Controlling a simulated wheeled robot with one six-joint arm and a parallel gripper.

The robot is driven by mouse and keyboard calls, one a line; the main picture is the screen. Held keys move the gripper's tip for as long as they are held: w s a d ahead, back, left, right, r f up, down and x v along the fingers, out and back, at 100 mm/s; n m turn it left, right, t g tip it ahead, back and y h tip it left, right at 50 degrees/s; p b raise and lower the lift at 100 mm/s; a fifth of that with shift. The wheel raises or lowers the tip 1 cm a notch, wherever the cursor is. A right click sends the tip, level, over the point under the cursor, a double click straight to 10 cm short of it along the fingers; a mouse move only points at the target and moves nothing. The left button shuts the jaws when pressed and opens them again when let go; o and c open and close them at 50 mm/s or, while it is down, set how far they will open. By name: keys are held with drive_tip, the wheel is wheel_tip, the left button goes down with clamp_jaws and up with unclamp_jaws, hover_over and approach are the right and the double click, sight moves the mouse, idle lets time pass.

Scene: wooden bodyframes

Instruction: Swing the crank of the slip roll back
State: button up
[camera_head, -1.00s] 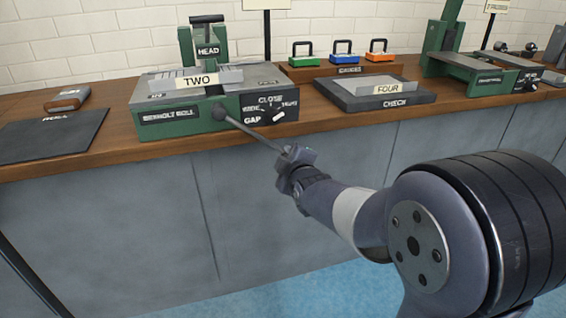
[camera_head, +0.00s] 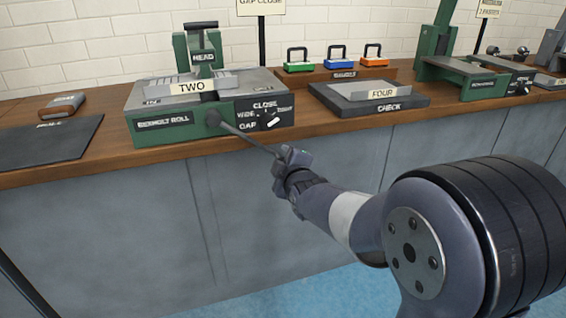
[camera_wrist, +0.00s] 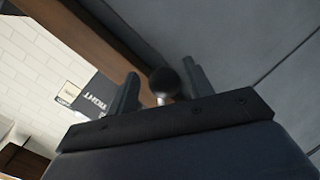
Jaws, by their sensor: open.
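The slip roll (camera_head: 160,132) is a green machine with a grey top, labelled "BEENHOLT ROLL", on the wooden bench. Its dark crank (camera_head: 248,138) runs from a round hub on the front face down and right, out past the bench edge. My gripper (camera_head: 280,158) is at the crank's outer end in the head view. In the wrist view, the crank's dark round knob (camera_wrist: 165,82) shows between the two spread fingers of my gripper (camera_wrist: 160,88). Whether either finger touches the knob is unclear. The crank's far end is hidden by my gripper in the head view.
A card "TWO" (camera_head: 192,88) lies on the slip roll, and a gap dial (camera_head: 268,118) is on its front, right of the hub. A dark plate (camera_head: 50,138) is left, a "CHECK" plate (camera_head: 405,103) right. The bench front (camera_head: 120,220) is close behind my gripper.

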drive_tip(key=shift+s, duration=0.1)
drive_tip(key=p+v, duration=0.2)
drive_tip(key=v, duration=0.8)
drive_tip(key=shift+s, duration=0.35)
drive_tip(key=shift+r, duration=0.1)
drive_tip(key=b+x, duration=0.2)
drive_tip(key=x, duration=0.9)
drive_tip(key=shift+s, duration=0.1)
drive_tip(key=shift+d, duration=0.1)
